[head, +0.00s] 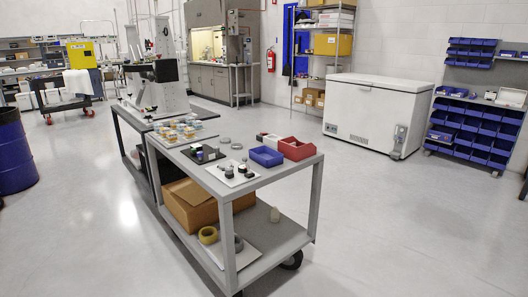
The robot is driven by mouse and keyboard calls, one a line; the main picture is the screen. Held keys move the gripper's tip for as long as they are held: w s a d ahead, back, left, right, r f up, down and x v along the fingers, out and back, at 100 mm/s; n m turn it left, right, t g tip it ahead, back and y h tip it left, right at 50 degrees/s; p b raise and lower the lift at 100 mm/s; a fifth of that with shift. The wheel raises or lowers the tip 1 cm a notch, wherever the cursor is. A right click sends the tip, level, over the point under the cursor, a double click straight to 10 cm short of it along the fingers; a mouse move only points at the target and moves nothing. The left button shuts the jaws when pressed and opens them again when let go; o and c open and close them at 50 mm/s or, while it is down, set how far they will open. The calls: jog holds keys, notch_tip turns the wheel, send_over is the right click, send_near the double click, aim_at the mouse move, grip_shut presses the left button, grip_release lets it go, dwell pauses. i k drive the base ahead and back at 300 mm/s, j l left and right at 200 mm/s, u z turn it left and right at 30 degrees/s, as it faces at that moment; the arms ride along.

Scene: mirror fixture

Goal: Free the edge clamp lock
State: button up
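No edge clamp lock can be made out at this distance. A white and black upright apparatus (157,75) stands on the far end of the grey carts; I cannot tell whether it is the mirror fixture. Small dark and round parts lie on a white sheet (237,180) and a black plate (203,157) on the near cart's top; they are too small to identify. My gripper is not in view.
The near grey cart (284,185) carries a blue bin (266,156) and a red bin (297,149). Its lower shelf holds a cardboard box (192,205) and tape rolls. A white chest freezer (372,112) stands behind. A blue drum (14,150) is at left. Floor around the cart is clear.

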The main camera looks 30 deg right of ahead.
aim_at(244, 160)
jog(key=i+j+z, duration=0.1)
jog(key=i+z, duration=0.35)
jog(key=i+j+z, duration=0.2)
jog(key=z, duration=0.25)
jog(key=i+j+z, duration=0.1)
jog(key=i+j, duration=0.4)
jog(key=i+j+z, duration=0.1)
jog(key=i+j, duration=0.35)
jog(key=j, duration=0.25)
